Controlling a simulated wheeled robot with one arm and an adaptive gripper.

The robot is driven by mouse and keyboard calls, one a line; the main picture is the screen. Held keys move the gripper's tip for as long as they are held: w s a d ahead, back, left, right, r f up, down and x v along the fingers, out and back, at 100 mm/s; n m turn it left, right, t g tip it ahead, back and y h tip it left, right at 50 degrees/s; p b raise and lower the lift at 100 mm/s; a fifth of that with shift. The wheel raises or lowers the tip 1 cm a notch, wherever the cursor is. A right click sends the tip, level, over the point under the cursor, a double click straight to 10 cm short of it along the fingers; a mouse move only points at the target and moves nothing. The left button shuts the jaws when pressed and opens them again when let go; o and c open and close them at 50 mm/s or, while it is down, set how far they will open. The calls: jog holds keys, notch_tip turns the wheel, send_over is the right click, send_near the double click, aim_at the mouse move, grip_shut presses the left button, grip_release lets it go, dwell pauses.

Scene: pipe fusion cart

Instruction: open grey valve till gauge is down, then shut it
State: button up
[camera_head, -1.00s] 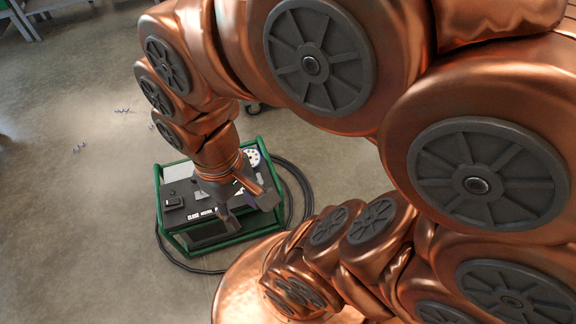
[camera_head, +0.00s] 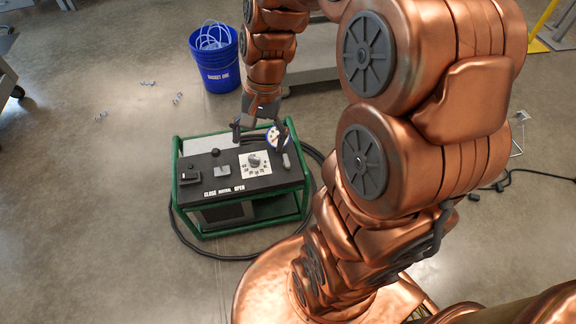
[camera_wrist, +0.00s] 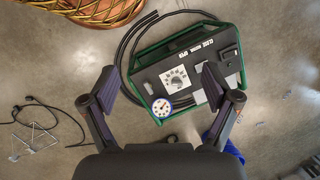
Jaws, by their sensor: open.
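The green-framed cart (camera_head: 240,186) has a black top and a front label reading CLOSE, NEUTRAL, OPEN. A round grey knob (camera_head: 254,160) sits on a white scale plate; it also shows in the wrist view (camera_wrist: 176,79). A small grey block (camera_head: 222,171) stands left of it, above the label. I cannot tell which is the grey valve. The white round gauge (camera_head: 272,138) is at the back right, partly behind a finger; its face shows in the wrist view (camera_wrist: 161,107), its reading too small. My gripper (camera_head: 261,131) is open and empty above the cart's back edge.
A black knob (camera_head: 215,152) and a black box (camera_head: 188,177) are on the cart's left side. A blue bucket (camera_head: 219,74) stands behind the cart. A black hose (camera_head: 176,222) loops on the floor around it.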

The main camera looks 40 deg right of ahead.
jog(key=w+d+f+m+t+y+b, duration=0.1)
jog(key=w+d+f+m+b, duration=0.35)
jog(key=f, duration=0.35)
jog(key=w+d+f+m+b, duration=0.3)
jog(key=w+d+f, duration=0.15)
jog(key=f, duration=0.35)
jog(key=m+t+b, duration=0.2)
jog(key=m+b, duration=0.4)
send_near(287, 160)
jog(key=f, duration=0.1)
jog(key=shift+b+x, duration=0.6)
jog(key=shift+x, duration=3.4)
jog(key=shift+w+a, duration=0.1)
jog(key=shift+w, duration=0.05)
jog(key=shift+r, duration=0.1)
jog(key=c, duration=1.1)
